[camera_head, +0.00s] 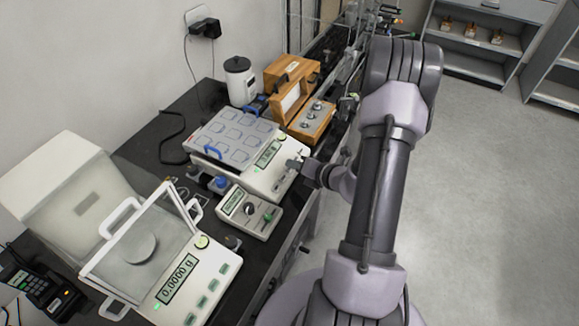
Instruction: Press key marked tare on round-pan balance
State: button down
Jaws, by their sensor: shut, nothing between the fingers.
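The round-pan balance (163,298) stands at the lower left with its round metal pan (140,247) inside a glass draft shield. Its display (178,290) reads about 0.0000 g. A row of green keys (212,285) runs along its front edge; their markings are too small to read, so I cannot tell which is tare. My gripper (297,163) is shut and empty. It is over the front edge of a second balance, up and to the right, well apart from the round-pan balance.
The second balance (262,180) carries a flat tray (228,137). A small meter with a knob (246,212) stands between the two balances. A wooden instrument case (290,75) and a white jar (239,82) are behind. Open floor (490,200) lies to the right.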

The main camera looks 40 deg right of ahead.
jog(key=shift+s+r, duration=0.15)
jog(key=shift+r, duration=0.25)
jog(key=r+p, duration=0.1)
jog(key=s+r+p, duration=0.1)
jog(key=r+p, duration=0.2)
jog(key=shift+s+d+r, duration=0.15)
jog(key=shift+d+r, duration=0.15)
jog(key=shift+r, duration=0.1)
dwell(0.5)
